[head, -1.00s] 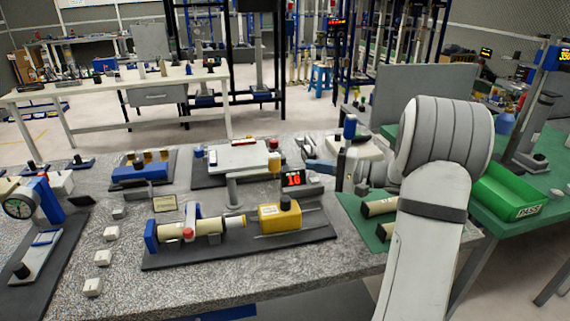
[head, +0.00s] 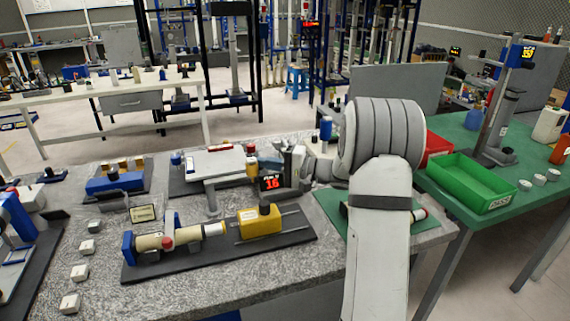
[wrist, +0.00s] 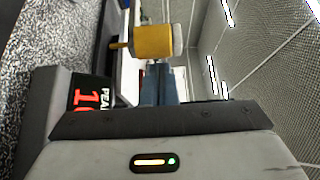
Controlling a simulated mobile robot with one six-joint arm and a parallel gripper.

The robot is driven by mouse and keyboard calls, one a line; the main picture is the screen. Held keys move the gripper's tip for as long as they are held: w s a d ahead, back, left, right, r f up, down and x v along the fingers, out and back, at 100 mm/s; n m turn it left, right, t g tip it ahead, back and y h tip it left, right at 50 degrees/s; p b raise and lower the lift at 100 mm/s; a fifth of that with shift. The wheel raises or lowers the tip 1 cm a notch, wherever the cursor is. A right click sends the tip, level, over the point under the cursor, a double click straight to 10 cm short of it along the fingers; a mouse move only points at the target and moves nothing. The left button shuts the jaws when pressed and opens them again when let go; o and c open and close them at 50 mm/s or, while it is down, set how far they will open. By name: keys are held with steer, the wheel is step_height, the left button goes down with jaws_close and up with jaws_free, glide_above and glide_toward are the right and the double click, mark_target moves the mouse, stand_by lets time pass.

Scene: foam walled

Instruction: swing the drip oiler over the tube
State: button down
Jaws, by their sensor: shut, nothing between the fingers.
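The drip oiler is an amber cylinder with a pale cap (wrist: 152,42), large in the wrist view just beyond my fingertips. In the head view the drip oiler (head: 252,169) stands at the right end of a raised grey plate, behind the bench fixture. My gripper (head: 266,163) is shut and empty, right beside the oiler; its blue fingers (wrist: 160,80) point at it. I cannot tell whether they touch it. The cream tube (head: 150,242) lies in the fixture between a blue end block and the yellow carriage, to the front left of the oiler.
A small display with red digits (head: 271,183) stands just below my gripper. The yellow carriage (head: 260,221) sits on rails right of the tube. A green tray (head: 470,183) is on the right table. White buttons line the bench's left front.

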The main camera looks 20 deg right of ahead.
steer(key=shift+x, duration=0.85)
